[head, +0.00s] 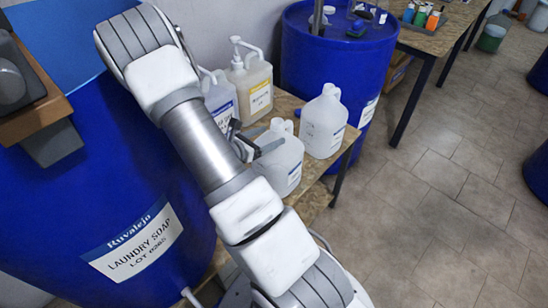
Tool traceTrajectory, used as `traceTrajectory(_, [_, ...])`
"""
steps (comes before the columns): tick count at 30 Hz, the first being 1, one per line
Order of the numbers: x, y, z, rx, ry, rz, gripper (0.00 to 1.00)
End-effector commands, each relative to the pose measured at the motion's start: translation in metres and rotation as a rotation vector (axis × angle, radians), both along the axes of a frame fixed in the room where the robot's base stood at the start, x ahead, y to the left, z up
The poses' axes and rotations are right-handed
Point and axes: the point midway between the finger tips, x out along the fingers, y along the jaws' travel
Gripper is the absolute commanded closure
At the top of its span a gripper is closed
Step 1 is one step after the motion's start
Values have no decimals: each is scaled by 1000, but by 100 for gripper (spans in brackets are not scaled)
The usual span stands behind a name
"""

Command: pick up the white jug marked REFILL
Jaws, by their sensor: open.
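Two white jugs stand upright on a small wooden table. The nearer jug (286,166) is just right of my gripper, and the other jug (326,122) is farther right. Each has a label on its side, but the print is too small to read, so I cannot tell which is marked REFILL. My gripper (262,142) is open, with its dark fingers beside the upper left of the nearer jug, close to its handle. I cannot tell whether they touch it. My arm covers part of the table and the gripper's base.
Large blue drums stand at left (60,190) and behind (325,65). Another table (440,38) holds small bottles.

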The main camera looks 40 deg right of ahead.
Motion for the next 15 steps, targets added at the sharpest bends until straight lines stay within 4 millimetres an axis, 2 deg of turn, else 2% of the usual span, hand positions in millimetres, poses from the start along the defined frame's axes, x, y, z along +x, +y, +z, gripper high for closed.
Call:
traceTrajectory(8, [2,-28,-6,0,-1,-4,20])
traceTrajectory(15, [7,-63,-10,-1,-2,-5,20])
